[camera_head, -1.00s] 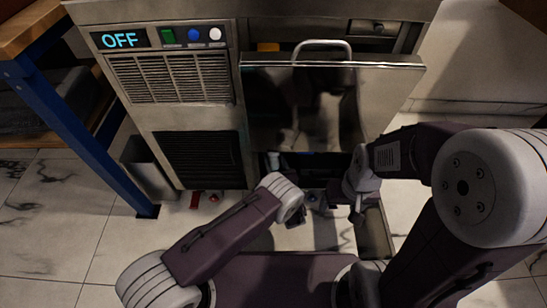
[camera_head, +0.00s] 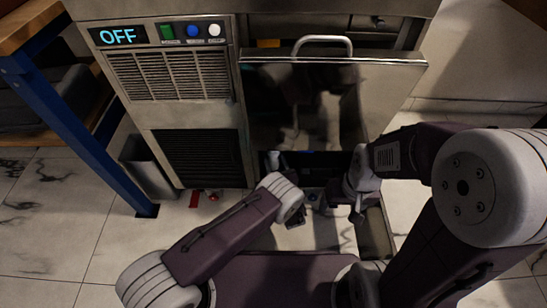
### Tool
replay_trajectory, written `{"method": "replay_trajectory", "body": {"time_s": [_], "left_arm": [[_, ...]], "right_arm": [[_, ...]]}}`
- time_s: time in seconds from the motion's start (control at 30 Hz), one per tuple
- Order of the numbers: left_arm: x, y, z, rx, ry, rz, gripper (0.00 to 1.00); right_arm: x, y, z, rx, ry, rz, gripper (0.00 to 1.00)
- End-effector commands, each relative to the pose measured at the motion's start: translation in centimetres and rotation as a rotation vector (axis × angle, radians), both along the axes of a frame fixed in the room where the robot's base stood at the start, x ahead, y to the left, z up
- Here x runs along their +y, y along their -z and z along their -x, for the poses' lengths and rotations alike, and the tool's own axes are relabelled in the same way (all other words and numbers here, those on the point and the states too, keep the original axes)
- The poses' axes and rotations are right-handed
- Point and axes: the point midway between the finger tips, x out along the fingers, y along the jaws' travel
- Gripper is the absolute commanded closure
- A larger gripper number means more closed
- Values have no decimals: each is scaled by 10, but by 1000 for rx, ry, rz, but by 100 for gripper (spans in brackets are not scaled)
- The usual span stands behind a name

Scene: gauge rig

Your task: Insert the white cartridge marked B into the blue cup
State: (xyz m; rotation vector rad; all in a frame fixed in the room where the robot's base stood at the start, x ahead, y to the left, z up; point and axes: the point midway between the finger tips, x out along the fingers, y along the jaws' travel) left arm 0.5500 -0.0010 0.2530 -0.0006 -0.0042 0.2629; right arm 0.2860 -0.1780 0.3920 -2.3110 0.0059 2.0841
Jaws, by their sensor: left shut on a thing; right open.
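I cannot make out the white cartridge marked B or the blue cup for certain in the head view. My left gripper (camera_head: 293,215) is low in front of the machine's lower opening, mostly hidden by its own wrist. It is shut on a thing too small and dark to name. My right gripper (camera_head: 357,211) is open, a little to the right of the left one and pointing down. Small dark and bluish parts (camera_head: 313,197) show between the two grippers, too small to identify.
A steel machine (camera_head: 130,125) has a display reading OFF (camera_head: 117,36). Its handled panel (camera_head: 390,90) hangs out above the lower opening. A grey bin (camera_head: 152,172) and a blue-legged table (camera_head: 70,125) stand left. Red bits (camera_head: 196,200) lie near the machine's base.

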Motion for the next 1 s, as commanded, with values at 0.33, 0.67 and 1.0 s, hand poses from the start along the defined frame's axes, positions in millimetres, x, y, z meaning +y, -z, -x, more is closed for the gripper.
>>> {"method": "replay_trajectory", "body": {"time_s": [0.33, 0.67, 1.0], "left_arm": [[0, 10, 0, -1, 0, 0, 100], [0, 18, 0, -1, 0, 0, 100], [0, 26, 0, -1, 0, 1, 100]], "right_arm": [[0, 9, 0, 0, 0, 0, 25], [0, 16, 0, 0, 0, 0, 25], [0, 24, 0, 0, 0, 0, 25]]}}
